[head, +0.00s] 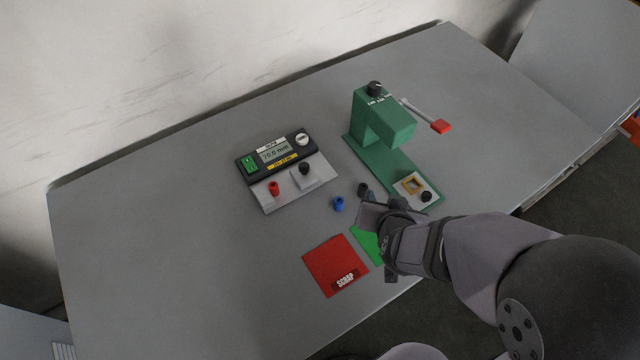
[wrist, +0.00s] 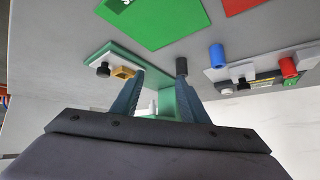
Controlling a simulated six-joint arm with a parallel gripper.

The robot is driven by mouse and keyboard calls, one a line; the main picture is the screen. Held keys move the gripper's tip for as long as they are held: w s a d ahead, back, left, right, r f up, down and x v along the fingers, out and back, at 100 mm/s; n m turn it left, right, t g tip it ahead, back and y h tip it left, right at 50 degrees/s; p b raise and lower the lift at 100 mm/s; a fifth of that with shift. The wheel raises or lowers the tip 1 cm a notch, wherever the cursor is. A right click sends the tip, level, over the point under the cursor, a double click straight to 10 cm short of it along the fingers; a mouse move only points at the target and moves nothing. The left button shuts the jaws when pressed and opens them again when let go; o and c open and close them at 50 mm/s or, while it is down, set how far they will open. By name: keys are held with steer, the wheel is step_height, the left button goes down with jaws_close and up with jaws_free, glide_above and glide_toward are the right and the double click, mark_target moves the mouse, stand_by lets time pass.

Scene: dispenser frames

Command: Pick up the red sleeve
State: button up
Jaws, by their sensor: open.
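The red sleeve (head: 273,188) stands on the left part of the light grey base of a measuring device (head: 266,158). It also shows as a small red cylinder at the right of the wrist view (wrist: 289,68). My gripper (head: 369,206) is open and empty above the table, to the right of the red sleeve and well apart from it. In the wrist view my gripper's two fingers (wrist: 161,84) are spread, with a dark sleeve (wrist: 181,67) showing by the right fingertip; I cannot tell how close it is.
A blue sleeve (head: 338,204) and the dark sleeve (head: 363,188) stand on the table between device and gripper. A green press (head: 385,130) stands behind. A red scrap mat (head: 330,262) and a partly hidden green mat (head: 368,245) lie in front. The table's left side is clear.

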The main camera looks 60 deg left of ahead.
mark_target(273, 187)
steer(key=s+a+n+y, duration=0.1)
steer(key=s+a, duration=0.1)
steer(key=s, duration=0.1)
steer(key=s+a+y, duration=0.1)
steer(key=s+a, duration=0.2)
steer(key=s, duration=0.1)
steer(key=s+a+n+y, duration=0.1)
steer(key=s+a, duration=0.1)
steer(key=s, duration=0.1)
steer(key=shift+s+a+f+n, duration=0.25)
steer(key=shift+s+f+n, duration=0.05)
steer(key=shift+s+f, duration=0.1)
steer(key=s+a+y, duration=0.1)
steer(key=s, duration=0.2)
steer(key=s+n, duration=0.1)
steer(key=s, duration=0.3)
steer(key=s+a+n+y, duration=0.1)
steer(key=s, duration=0.2)
steer(key=shift+s+a+r+y+b, duration=0.25)
steer(key=shift+a+r+y+b, duration=0.05)
steer(key=shift+b, duration=0.1)
steer(key=shift+p+x, duration=0.3)
steer(key=shift+x, duration=0.55)
steer(key=shift+s+p+x, duration=0.1)
steer(key=shift+p+x, duration=0.35)
steer(key=shift+x, duration=0.95)
steer(key=shift+s+p+x, duration=0.15)
steer(key=shift+p+x, duration=0.3)
steer(key=shift+x, duration=1)
steer(key=shift+c, duration=0.2)
